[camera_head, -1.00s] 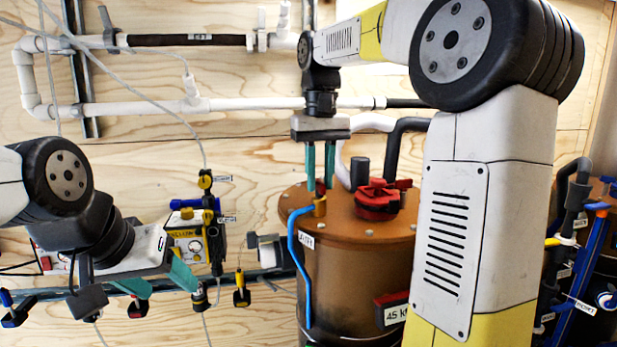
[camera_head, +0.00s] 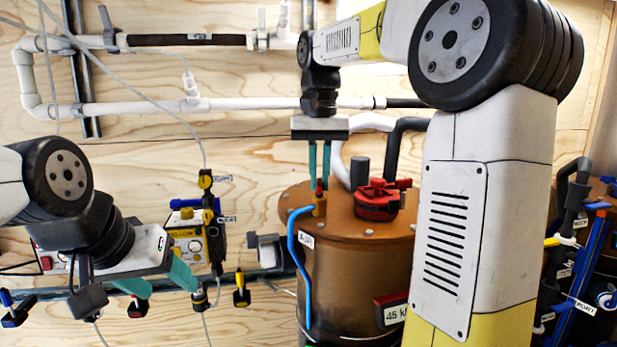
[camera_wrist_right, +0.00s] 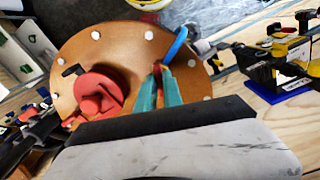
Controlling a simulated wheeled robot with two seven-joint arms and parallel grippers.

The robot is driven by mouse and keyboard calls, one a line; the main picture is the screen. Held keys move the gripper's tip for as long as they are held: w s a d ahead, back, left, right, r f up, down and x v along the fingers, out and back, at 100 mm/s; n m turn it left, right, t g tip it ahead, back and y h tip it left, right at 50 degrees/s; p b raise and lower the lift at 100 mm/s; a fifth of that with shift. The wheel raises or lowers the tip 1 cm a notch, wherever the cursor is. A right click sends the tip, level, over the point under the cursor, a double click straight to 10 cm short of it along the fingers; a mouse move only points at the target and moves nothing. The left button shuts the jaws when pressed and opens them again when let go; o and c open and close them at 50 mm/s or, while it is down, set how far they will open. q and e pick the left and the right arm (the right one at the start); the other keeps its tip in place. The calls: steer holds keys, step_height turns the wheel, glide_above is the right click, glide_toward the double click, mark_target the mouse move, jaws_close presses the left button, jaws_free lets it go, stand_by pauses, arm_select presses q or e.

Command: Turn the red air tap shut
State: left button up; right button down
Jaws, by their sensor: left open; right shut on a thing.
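The red air tap (camera_head: 319,186) is a small red lever on a brass fitting (camera_head: 319,205) on the lid of the brown canister. A blue hose (camera_head: 297,255) with a label runs from the fitting down the canister's side. My right gripper (camera_head: 319,186) points straight down and is shut on the tap's lever; its teal fingers hide part of it. In the right wrist view the red lever (camera_wrist_right: 157,70) shows between the fingertips. My left gripper (camera_head: 168,283) is open and empty at the lower left, in front of the wall.
The brown canister (camera_head: 345,250) also carries a large red cap (camera_head: 376,200) and a black stub on its lid. A yellow box (camera_head: 187,245) with valves hangs on the wood wall. White pipes (camera_head: 240,104) run behind. Blue and black hoses stand at the right.

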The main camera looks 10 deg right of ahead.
mark_target(319, 181)
steer(key=m, duration=1.3)
steer(key=shift+m, duration=0.4)
stand_by(0.3)
steer(key=c, duration=1.5)
jaws_free()
step_height(319, 181, up, 8)
steer(key=shift+f, duration=0.1)
